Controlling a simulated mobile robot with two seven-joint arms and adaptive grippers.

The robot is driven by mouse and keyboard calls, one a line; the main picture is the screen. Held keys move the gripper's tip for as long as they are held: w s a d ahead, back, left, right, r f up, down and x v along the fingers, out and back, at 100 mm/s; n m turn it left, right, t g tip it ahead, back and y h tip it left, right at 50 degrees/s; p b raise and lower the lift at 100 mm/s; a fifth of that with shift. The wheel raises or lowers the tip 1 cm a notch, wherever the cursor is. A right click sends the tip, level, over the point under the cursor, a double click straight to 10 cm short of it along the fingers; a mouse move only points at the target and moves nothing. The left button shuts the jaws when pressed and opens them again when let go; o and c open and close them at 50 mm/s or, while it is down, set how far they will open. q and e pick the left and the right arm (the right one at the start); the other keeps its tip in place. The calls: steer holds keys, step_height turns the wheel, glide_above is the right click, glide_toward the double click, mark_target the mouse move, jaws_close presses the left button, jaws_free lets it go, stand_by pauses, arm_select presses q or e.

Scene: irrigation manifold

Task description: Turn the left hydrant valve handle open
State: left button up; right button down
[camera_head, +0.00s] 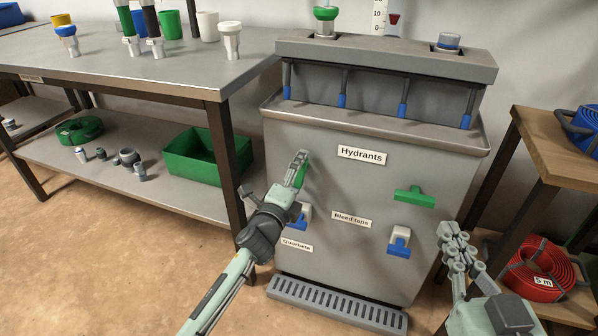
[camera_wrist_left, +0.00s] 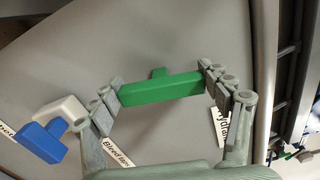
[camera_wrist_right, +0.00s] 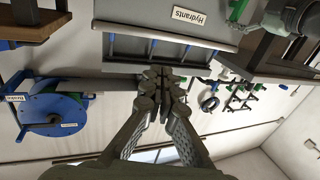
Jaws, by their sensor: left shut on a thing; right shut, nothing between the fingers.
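The left hydrant valve handle (camera_head: 302,172) is a green T-shaped bar on the front of the grey cabinet (camera_head: 345,255). It looks close to upright in the head view. My left gripper (camera_head: 299,165) is shut on it and partly hides it. In the left wrist view the green handle (camera_wrist_left: 162,89) lies between the fingers, which press on its two ends. The right hydrant handle (camera_head: 414,196) is green too and lies about level. My right gripper (camera_head: 457,245) is shut and empty, to the right of the cabinet front; its closed fingers show in the right wrist view (camera_wrist_right: 161,78).
Blue-and-white bleed taps (camera_head: 399,242) sit below the handles; the left one (camera_head: 301,217) is close beside my left wrist. A steel workbench (camera_head: 150,65) stands at left with a green bin (camera_head: 190,160). A wooden shelf (camera_head: 560,145) with a red hose coil (camera_head: 540,268) stands at right.

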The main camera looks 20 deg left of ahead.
arm_select(q)
steer(key=shift+n, duration=1)
steer(key=shift+f+n, duration=0.1)
steer(key=shift+n, duration=0.2)
arm_select(e)
steer(key=shift+d+f+g+h, duration=0.15)
steer(key=shift+d+f+g, duration=0.1)
steer(key=shift+f, duration=0.25)
steer(key=shift+d+f+g+h, duration=0.15)
steer(key=shift+d+f, duration=0.05)
steer(key=shift+f, duration=0.25)
steer(key=shift+f, duration=0.2)
arm_select(q)
steer(key=o, duration=1.2)
steer(key=shift+c, duration=0.2)
arm_select(e)
steer(key=shift+r, duration=0.1)
steer(key=shift+w+r, duration=0.1)
arm_select(q)
steer(key=s, duration=1.2)
steer(key=shift+a, duration=0.2)
